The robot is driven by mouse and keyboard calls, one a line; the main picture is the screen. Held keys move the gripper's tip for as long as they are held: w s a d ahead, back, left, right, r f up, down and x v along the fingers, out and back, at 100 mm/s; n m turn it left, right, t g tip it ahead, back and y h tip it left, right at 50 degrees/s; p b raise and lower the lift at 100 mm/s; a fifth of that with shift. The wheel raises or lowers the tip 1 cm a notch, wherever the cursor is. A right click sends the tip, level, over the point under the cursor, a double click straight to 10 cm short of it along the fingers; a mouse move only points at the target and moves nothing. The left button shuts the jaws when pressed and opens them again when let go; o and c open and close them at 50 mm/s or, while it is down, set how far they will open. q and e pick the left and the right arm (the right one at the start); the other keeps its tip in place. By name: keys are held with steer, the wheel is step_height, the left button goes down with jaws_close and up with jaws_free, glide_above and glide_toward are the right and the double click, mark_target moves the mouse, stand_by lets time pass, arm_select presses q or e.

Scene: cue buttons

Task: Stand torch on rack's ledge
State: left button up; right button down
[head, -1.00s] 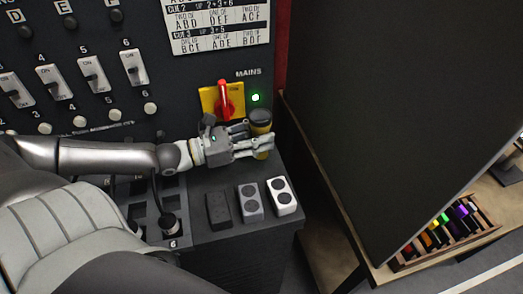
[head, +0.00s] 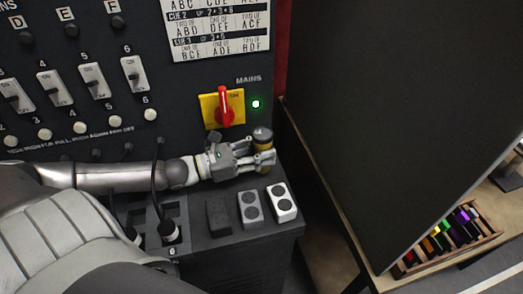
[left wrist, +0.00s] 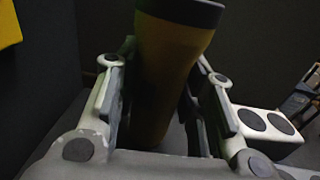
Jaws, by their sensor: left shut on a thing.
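The torch (head: 263,136) is a yellow cylinder with a dark cap, held upright at the right end of the rack's dark ledge (head: 235,186). My left gripper (head: 262,158) is shut around its body, with the cap showing above the fingers. In the left wrist view the torch (left wrist: 169,75) stands between the two fingers (left wrist: 165,110), leaning slightly in the picture. Its base is hidden behind the fingers, so I cannot tell whether it touches the ledge. My right gripper is not in view.
A black, a grey and a white two-button block (head: 281,202) sit on the ledge in front of the gripper. The red-and-yellow mains switch (head: 222,106) and a lit green lamp (head: 255,104) are on the panel behind. A dark board (head: 400,110) rises to the right.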

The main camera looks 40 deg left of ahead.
arm_select(q)
steer(key=shift+f, duration=0.2)
steer(key=o, duration=1.2)
steer(key=shift+r, duration=0.1)
steer(key=shift+c, duration=0.2)
steer(key=shift+r, duration=0.15)
steer(key=shift+v, duration=0.95)
steer(key=shift+p+v, duration=1.6)
steer(key=shift+v, duration=3.5)
